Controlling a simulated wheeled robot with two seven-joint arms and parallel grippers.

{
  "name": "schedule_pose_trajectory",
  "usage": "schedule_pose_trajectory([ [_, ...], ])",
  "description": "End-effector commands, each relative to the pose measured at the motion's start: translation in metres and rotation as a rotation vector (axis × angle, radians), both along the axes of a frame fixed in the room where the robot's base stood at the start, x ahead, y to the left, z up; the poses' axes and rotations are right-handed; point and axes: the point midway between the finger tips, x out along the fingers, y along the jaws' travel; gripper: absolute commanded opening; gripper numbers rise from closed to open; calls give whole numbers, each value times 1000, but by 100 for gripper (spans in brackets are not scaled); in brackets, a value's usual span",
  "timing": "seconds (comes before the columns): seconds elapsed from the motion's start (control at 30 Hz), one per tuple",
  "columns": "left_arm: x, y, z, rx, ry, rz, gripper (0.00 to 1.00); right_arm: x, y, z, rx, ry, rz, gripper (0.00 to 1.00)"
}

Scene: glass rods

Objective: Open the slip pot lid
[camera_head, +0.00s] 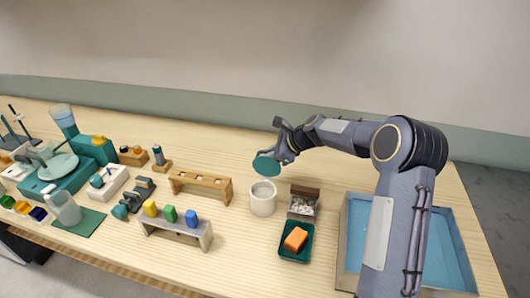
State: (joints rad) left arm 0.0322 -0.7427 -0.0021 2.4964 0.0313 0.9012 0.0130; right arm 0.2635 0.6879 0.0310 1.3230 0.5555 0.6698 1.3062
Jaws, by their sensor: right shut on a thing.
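The slip pot (263,199) is a white cylinder standing upright on the wooden table, right of the middle. Its top is open. The lid (265,166), a teal disc, is off the pot and held in the air above and slightly behind it. My right gripper (281,153) is shut on the lid; the fingertips are partly hidden. My left gripper is not in view.
A wooden rack (201,185) stands left of the pot. A small box with pale pieces (303,203) and a teal tray (306,254) with an orange block (295,239) are on its right. A blue-lined basin (447,250) lies under my right arm.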

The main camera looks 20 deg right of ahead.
Motion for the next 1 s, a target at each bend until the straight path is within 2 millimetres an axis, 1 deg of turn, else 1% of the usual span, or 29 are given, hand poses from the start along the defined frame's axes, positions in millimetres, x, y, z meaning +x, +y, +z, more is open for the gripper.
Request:
schedule_pose_trajectory([
  [0.27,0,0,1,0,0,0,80,3,-4,-4,-4,-1,-2,0],
  [0.83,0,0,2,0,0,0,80,4,-5,-6,-5,-1,-3,0],
  [0.87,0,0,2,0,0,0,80,4,-5,-6,-5,-2,-2,14],
  [0.9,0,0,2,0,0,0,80,4,-5,-6,-5,-2,-2,19],
  [0.93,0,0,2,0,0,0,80,4,-5,-6,-5,-1,-3,21],
  [1.0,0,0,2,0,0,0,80,4,-5,-6,-4,0,-2,21],
])
